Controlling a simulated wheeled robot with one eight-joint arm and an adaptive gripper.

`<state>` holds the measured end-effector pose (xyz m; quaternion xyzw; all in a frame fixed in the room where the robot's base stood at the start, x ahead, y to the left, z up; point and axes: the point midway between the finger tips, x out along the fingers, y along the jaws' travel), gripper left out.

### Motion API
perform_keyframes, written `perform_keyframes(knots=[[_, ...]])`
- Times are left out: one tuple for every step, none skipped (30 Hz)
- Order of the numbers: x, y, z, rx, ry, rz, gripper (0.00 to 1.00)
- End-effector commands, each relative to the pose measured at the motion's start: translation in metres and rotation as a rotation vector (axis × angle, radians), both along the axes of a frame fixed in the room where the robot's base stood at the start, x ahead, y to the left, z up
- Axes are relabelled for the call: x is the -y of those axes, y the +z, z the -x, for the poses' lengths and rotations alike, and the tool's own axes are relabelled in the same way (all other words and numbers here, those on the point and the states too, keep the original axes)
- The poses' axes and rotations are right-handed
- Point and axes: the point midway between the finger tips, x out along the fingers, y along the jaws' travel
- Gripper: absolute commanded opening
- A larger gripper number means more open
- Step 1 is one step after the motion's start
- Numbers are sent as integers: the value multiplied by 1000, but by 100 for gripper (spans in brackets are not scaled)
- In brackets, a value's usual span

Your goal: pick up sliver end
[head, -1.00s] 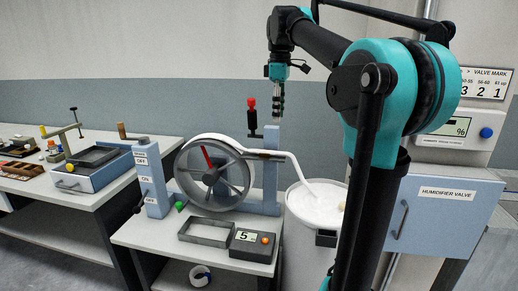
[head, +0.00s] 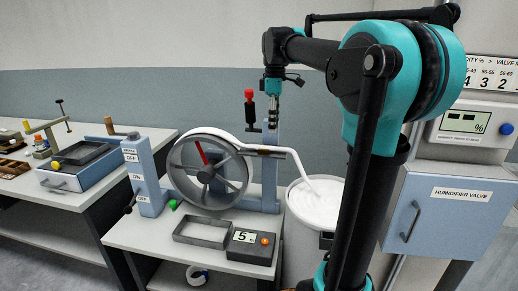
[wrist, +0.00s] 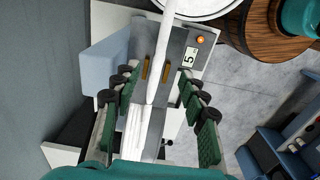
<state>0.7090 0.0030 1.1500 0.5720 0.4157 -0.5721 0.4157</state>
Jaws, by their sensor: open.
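My gripper (head: 272,123) points down above the strand, close to the post, and does not appear to touch the sliver. In the wrist view my gripper (wrist: 157,78) is open, its green-padded fingers apart. The sliver (wrist: 161,60) lies between them in the picture, beyond two small brass guides (wrist: 147,70).
An empty grey tray (head: 201,231) and a counter showing 5 (head: 250,246) sit at the table's front. A blue humidifier valve box (head: 443,212) is at the right.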

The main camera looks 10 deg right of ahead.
Motion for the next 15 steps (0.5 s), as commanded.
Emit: perform_keyframes(knots=[[0, -8, 0, 0, 0, 0, 43], [0, -12, 0, 0, 0, 0, 43], [0, -15, 0, 0, 0, 0, 43], [0, -18, 0, 0, 0, 0, 43], [0, -20, 0, 0, 0, 0, 43], [0, -21, 0, 0, 0, 0, 43], [0, -22, 0, 0, 0, 0, 43], [0, -24, 0, 0, 0, 0, 43], [1, -26, 0, 0, 0, 0, 43], [1, -29, 0, 0, -1, 0, 43], [2, -33, 0, 0, -1, 0, 43], [3, -38, 0, 0, -1, 0, 43], [4, -43, 0, 0, -1, 0, 43], [5, -48, 0, 0, -1, 0, 43], [6, -53, 0, 0, -1, 0, 43]])
